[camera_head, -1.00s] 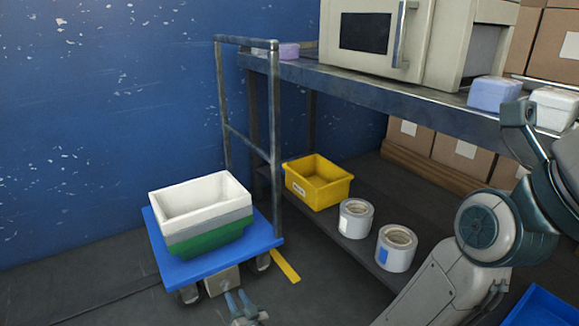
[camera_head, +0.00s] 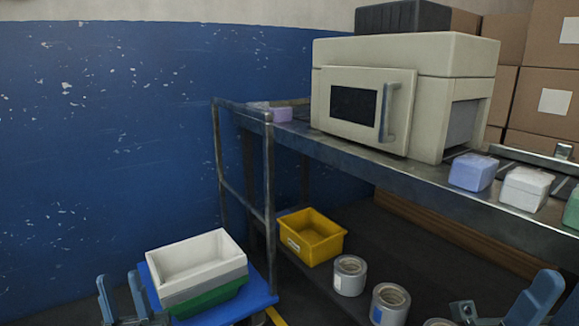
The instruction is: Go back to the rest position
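My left gripper (camera_head: 121,296) is at the bottom left, left of the stacked bins. Its two blue fingers point up and stand apart, with nothing between them. My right gripper (camera_head: 502,306) is at the bottom right corner, partly cut off by the frame edge. Its blue fingers look apart and no held thing shows. Most of both arms is out of view.
A blue trolley (camera_head: 262,300) carries stacked white, grey and green bins (camera_head: 232,246). A metal bench (camera_head: 345,160) bears a beige machine (camera_head: 335,82) and small lavender, white and green blocks.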

